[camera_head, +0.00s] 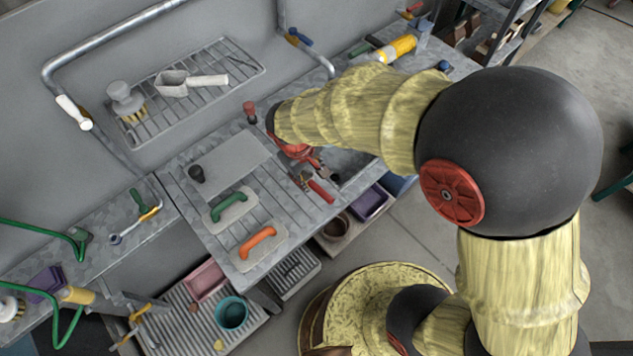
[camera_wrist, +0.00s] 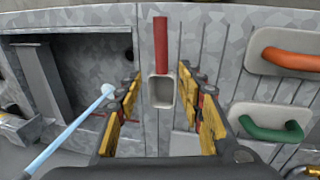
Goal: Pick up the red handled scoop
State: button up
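The red handled scoop (camera_wrist: 160,92) lies on the grey metal table, with its pale scoop head between my gripper's fingers in the wrist view and its red handle pointing up the picture. In the head view its red handle (camera_head: 321,192) shows just below my gripper (camera_head: 314,166). My gripper (camera_wrist: 165,88) is open, with yellow and dark fingers on either side of the scoop. A gap shows between the scoop and each finger, so it holds nothing. My arm partly hides the table behind the scoop in the head view.
An orange handled float (camera_head: 259,245) and a green handled float (camera_head: 229,206) lie beside the scoop. A recessed bay (camera_wrist: 80,75) and a light blue rod (camera_wrist: 72,130) are left in the wrist view. A wire rack (camera_head: 155,115) holds a brush and white handled scoop.

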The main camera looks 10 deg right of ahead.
aim_at(315, 186)
notch_tip(315, 186, down, 2)
jog(key=shift+d+f, duration=0.1)
jog(key=f+b, duration=0.1)
jog(key=f, duration=0.1)
jog(key=d+f, duration=0.1)
jog(key=f, duration=0.1)
jog(key=shift+f+b, duration=0.3)
jog(key=shift+b, duration=0.1)
jog(key=shift+w+f, duration=0.15)
jog(key=shift+f, duration=0.25)
jog(key=shift+r, duration=0.1)
grip_shut()
